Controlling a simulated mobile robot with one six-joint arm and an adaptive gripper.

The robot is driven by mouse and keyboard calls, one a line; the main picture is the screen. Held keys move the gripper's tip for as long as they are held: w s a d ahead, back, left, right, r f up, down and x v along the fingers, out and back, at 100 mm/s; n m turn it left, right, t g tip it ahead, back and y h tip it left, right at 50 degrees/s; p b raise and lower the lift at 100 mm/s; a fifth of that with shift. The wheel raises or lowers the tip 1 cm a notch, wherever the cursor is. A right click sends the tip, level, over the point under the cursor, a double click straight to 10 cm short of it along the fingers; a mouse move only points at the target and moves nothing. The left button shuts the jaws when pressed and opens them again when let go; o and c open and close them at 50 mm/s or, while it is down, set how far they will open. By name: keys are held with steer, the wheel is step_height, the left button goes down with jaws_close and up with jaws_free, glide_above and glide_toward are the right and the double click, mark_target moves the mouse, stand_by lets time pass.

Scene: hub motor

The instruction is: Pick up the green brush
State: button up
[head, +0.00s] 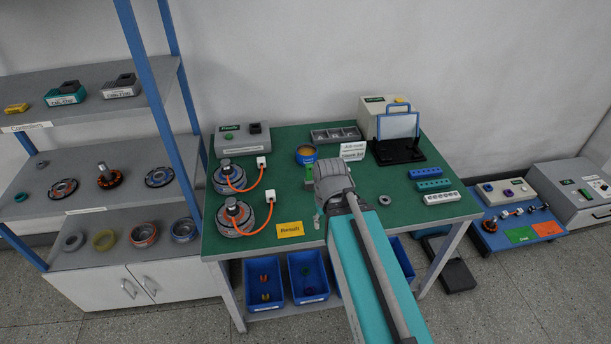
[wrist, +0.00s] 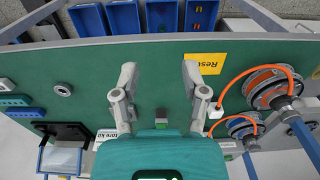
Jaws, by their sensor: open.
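My gripper (wrist: 160,78) is open above the green table top (wrist: 85,70), with its two grey fingers spread apart and only bare table between their tips. In the head view my arm covers most of it, and one finger (head: 318,220) shows at the left. A small green piece (head: 308,171), which may be the green brush, stands just behind my gripper in the head view. In the wrist view a small dark and green piece (wrist: 161,118) shows between the finger bases, partly hidden by the gripper body. I cannot tell for sure that it is the brush.
Two hub motors (head: 234,216) with orange cables stand at the left, beside a yellow label (head: 290,230). A cup (head: 306,154), a grey tray (head: 336,134) and a black stand (head: 398,150) are behind. Coloured blocks (head: 433,185) lie right. The front middle is clear.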

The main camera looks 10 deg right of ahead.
steer(key=shift+d, duration=0.1)
steer(key=shift+o, duration=0.8)
steer(key=shift+w, duration=0.35)
step_height(320, 180, up, 5)
steer(key=n+p, duration=0.5)
steer(key=n, duration=1.3)
glide_above(309, 165)
steer(key=shift+w+d, duration=0.1)
steer(key=shift+f, duration=0.1)
step_height(309, 165, down, 8)
steer(key=b, duration=0.8)
steer(key=shift+f+b, duration=0.2)
steer(key=shift+b, duration=0.1)
steer(key=shift+f, duration=0.15)
